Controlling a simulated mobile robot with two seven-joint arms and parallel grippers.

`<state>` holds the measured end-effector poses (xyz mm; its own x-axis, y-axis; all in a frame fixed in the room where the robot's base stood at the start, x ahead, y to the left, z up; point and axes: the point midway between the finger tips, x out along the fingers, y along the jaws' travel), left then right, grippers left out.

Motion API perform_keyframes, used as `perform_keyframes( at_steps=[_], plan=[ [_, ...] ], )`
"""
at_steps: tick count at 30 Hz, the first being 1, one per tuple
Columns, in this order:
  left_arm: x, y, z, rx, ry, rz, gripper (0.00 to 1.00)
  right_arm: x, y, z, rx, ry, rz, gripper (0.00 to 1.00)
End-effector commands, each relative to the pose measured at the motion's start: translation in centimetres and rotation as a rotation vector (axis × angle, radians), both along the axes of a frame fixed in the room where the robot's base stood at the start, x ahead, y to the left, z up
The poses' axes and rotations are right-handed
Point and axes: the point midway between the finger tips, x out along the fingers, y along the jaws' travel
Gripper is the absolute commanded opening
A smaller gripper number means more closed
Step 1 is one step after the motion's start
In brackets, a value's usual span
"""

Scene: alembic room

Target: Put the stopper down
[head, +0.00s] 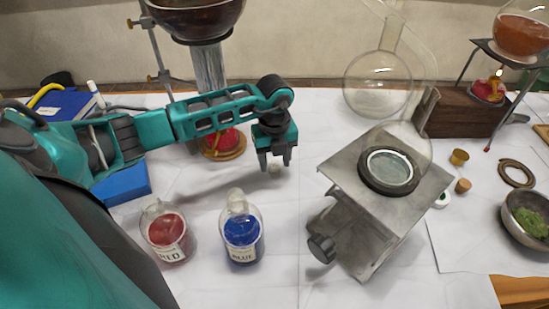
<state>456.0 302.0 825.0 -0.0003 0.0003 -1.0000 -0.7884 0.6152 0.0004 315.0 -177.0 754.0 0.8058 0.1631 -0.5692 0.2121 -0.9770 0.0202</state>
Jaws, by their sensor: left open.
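My left gripper (275,163) points down over the white-covered table (290,220), behind the blue bottle, with its fingers apart. A small pale stopper (274,169) shows at the fingertips, apparently at table level; whether a finger touches it I cannot tell. A glass bottle of blue powder (241,232) stands upright in front of the gripper. A glass bottle of red powder (168,236) stands to its left. My right gripper is not in view.
A metal lab jack (340,170) with a black ring and glassware stands to the right. Two corks (463,185) (459,157) and a bowl of green matter (526,217) lie farther right. A blue box (125,184) is at left. The table between blue bottle and jack is clear.

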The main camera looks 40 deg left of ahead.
Motion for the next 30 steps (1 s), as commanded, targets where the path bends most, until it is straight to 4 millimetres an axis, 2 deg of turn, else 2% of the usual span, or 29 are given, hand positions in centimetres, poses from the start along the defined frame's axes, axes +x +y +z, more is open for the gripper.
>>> perform_keyframes(
  at_steps=[5, 15, 21, 25, 30],
  plan=[
    [0.1, 0.1, 1.1, 0.000, -0.003, 0.000, 0.51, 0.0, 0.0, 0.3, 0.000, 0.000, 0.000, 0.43],
    [0.1, 0.0, 8.1, 0.001, -0.005, -0.001, 0.51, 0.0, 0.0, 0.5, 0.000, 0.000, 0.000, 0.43],
    [0.1, 0.0, 11.2, -0.001, -0.003, 0.000, 0.51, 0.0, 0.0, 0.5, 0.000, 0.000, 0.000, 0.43],
    [0.0, 0.0, 12.1, 0.000, -0.001, 0.001, 0.51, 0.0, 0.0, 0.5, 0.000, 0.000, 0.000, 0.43],
    [0.0, 0.0, 12.4, -0.001, -0.001, 0.001, 0.51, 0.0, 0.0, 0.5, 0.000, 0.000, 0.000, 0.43]
  ],
)
